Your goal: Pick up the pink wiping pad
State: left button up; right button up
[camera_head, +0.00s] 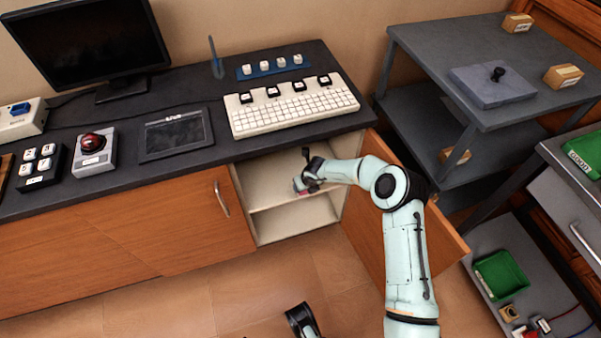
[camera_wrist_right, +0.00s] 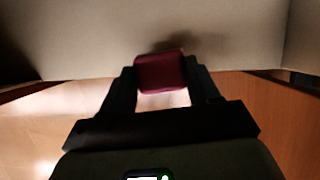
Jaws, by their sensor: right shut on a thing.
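The pink wiping pad (camera_wrist_right: 160,72) is between the two fingers of my right gripper (camera_wrist_right: 163,80) in the right wrist view, dark pink and block-shaped. The fingers touch it on both sides. In the head view my right gripper (camera_head: 303,188) reaches into the open cabinet (camera_head: 240,205) under the desk, and a small part of the pad (camera_head: 302,193) shows beside it. I cannot tell whether the pad is clear of the shelf. Part of my left arm shows at the bottom edge of the head view; its fingertips are not visible.
The open cabinet door (camera_head: 446,232) stands to the right of my right arm. The desktop (camera_head: 205,95) above holds a keyboard (camera_head: 290,107), a tablet (camera_head: 175,135) and a monitor (camera_head: 85,40). A grey shelf cart (camera_head: 440,50) stands at the right. The floor (camera_head: 200,300) in front is clear.

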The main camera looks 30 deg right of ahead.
pick_arm(q)
jog(key=shift+t+y, duration=0.4)
jog(key=shift+t, duration=0.1)
jog(key=w+a+f+b, duration=0.2)
jog(key=w+f+b, duration=0.1)
jog(key=shift+w+a+f, duration=0.15)
jog(key=shift+w+f, duration=0.05)
jog(key=shift+w, duration=0.05)
pick_arm(e)
jog(key=s+a, duration=0.1)
jog(key=s, duration=1)
jog(key=shift+a, duration=0.3)
